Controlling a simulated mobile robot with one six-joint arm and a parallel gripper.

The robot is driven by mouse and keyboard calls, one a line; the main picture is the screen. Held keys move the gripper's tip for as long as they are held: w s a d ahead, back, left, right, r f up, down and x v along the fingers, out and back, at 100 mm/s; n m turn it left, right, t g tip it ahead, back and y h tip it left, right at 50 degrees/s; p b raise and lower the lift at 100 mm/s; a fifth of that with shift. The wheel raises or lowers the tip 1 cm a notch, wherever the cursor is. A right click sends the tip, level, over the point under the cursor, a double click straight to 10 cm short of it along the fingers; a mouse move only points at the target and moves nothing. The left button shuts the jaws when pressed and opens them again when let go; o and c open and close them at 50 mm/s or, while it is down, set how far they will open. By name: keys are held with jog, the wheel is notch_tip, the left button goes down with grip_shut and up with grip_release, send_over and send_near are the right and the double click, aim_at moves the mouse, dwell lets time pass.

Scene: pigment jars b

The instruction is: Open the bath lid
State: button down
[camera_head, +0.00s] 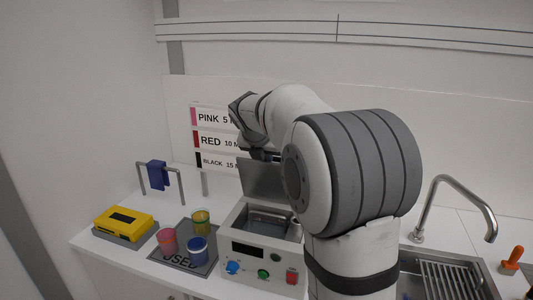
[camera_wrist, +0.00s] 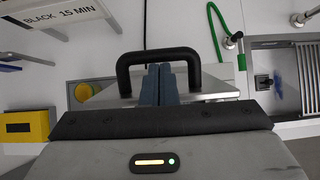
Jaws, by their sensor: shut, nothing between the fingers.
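The bath (camera_head: 258,262) is a pale box with a display and coloured knobs on its front. Its grey lid (camera_head: 263,180) stands raised, close to upright, at the back, and the open basin shows below it. In the wrist view the lid's plate (camera_wrist: 215,92) is seen near edge-on with its black loop handle (camera_wrist: 128,62). My gripper (camera_wrist: 160,68) is shut and empty; its blue-grey fingers lie together within the handle's outline. Whether they touch the handle or lid, I cannot tell. In the head view the gripper is mostly hidden by my arm.
Three jars, pink (camera_head: 167,241), yellow (camera_head: 200,221) and blue (camera_head: 197,250), stand on a dark mat left of the bath. Further left are a yellow device (camera_head: 123,223) and a rail with a blue cloth (camera_head: 157,175). A sink (camera_head: 450,275) with a tap is at right.

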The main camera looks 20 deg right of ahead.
jog(key=shift+w+d+r+p, duration=0.15)
jog(key=shift+r+p, duration=0.05)
jog(key=shift+p, duration=0.25)
jog(key=w+d+p, duration=0.1)
jog(key=w+p, duration=0.1)
jog(key=w+d+p, duration=0.2)
jog(key=shift+f+p, duration=0.15)
jog(key=shift+p, duration=0.15)
jog(key=shift+w, duration=0.1)
